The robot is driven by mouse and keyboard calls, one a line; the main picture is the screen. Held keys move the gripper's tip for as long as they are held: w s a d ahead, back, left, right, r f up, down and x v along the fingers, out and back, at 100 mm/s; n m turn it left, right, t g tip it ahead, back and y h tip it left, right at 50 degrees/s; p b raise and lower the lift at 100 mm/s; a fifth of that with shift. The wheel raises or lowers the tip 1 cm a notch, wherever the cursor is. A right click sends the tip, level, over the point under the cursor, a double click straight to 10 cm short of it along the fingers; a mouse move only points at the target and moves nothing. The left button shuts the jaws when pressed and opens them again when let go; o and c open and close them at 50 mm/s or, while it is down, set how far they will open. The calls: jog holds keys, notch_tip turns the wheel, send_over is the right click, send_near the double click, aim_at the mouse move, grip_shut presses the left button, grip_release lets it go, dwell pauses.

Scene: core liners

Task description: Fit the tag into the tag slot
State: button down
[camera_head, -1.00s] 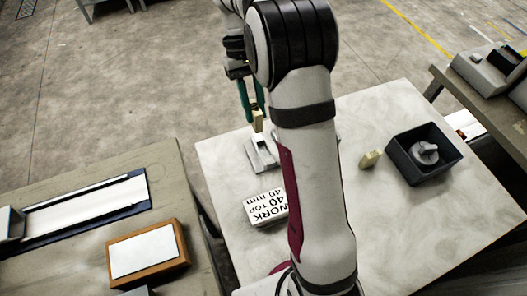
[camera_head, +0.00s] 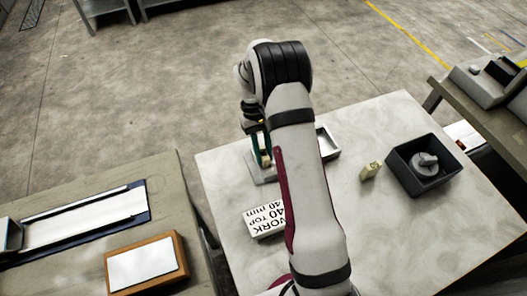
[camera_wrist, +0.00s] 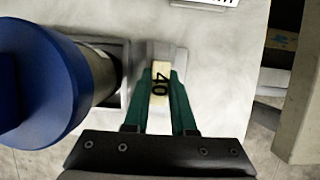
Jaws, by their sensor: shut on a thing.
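My gripper (camera_head: 261,158) is shut on a pale yellow tag (camera_wrist: 160,84) marked "40", held between its green fingers in the wrist view. The tag (camera_head: 265,161) shows small in the head view. It is over a grey holder (camera_head: 262,178) on the white table, which also shows past the fingers in the wrist view (camera_wrist: 180,62). The slot itself is hidden by the tag and fingers, so I cannot tell whether the tag is in it.
A white labelled block (camera_head: 264,219) lies nearer. Another yellowish block (camera_head: 371,170) and a dark bin (camera_head: 425,184) are to the right. Bare table lies between.

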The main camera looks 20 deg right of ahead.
jog(key=shift+f, duration=0.1)
jog(key=c, duration=0.7)
grip_release()
jog(key=shift+c, duration=0.2)
jog(key=v, duration=1.2)
jog(key=s+a+r+m+t, duration=0.1)
jog(key=s+a+r, duration=0.2)
jog(key=s+r, duration=0.35)
jog(key=s+a+m+t+y, duration=0.1)
jog(key=s+a+m, duration=0.1)
jog(key=s, duration=0.9)
jog(key=s+a+m+t, duration=0.2)
jog(key=s+a, duration=0.3)
jog(key=s, duration=0.7)
jog(key=shift+s+a+m+y, duration=0.25)
jog(key=shift+m+y, duration=0.05)
jog(key=shift+y, duration=0.1)
